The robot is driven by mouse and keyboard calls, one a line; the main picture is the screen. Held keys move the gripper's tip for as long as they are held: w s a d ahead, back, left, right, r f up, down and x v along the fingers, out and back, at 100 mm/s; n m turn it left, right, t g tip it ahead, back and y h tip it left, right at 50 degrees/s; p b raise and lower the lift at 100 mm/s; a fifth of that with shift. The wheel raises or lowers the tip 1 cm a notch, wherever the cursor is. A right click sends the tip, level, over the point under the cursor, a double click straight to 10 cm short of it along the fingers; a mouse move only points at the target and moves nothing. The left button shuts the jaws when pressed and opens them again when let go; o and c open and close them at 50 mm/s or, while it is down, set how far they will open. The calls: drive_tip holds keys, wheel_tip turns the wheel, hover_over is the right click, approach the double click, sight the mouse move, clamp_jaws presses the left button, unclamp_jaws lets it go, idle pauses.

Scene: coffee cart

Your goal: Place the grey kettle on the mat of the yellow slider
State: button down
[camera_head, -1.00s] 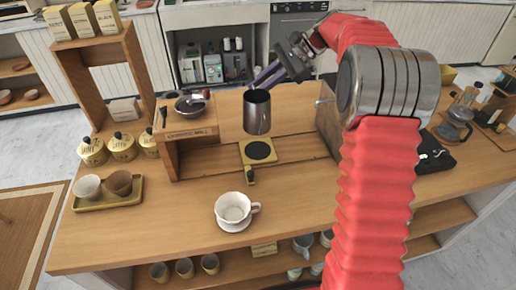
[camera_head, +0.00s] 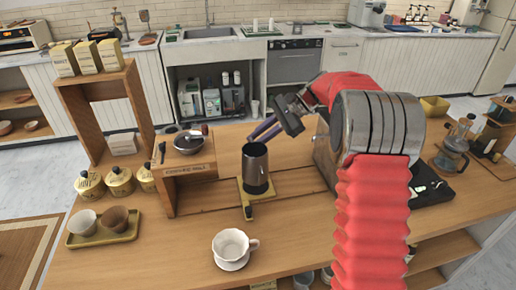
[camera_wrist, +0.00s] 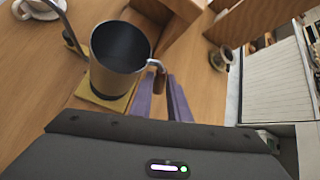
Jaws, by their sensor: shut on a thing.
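The grey kettle (camera_head: 255,163) is upright over the mat of the yellow slider (camera_head: 264,194). Its base covers most of the dark round mat; I cannot tell whether it touches or hovers just above. In the wrist view the open-topped kettle (camera_wrist: 119,62) stands over the yellow plate (camera_wrist: 97,101), with its brown handle between my purple fingers. My gripper (camera_head: 264,129) comes from behind and to the right and is shut on the kettle's handle; in the wrist view it is at the lower middle (camera_wrist: 161,92).
A white dripper cup on a saucer (camera_head: 231,246) is in front. A tray with two cups (camera_head: 104,238) is at left. A glass pot (camera_head: 452,150) stands at right. The front counter is mostly bare.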

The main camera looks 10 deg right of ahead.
drive_tip(key=shift+f, duration=1.9)
drive_tip(key=c, duration=1.7)
unclamp_jaws()
drive_tip(key=shift+f, duration=0.1)
drive_tip(key=shift+o, duration=0.2)
drive_tip(key=v, duration=1.2)
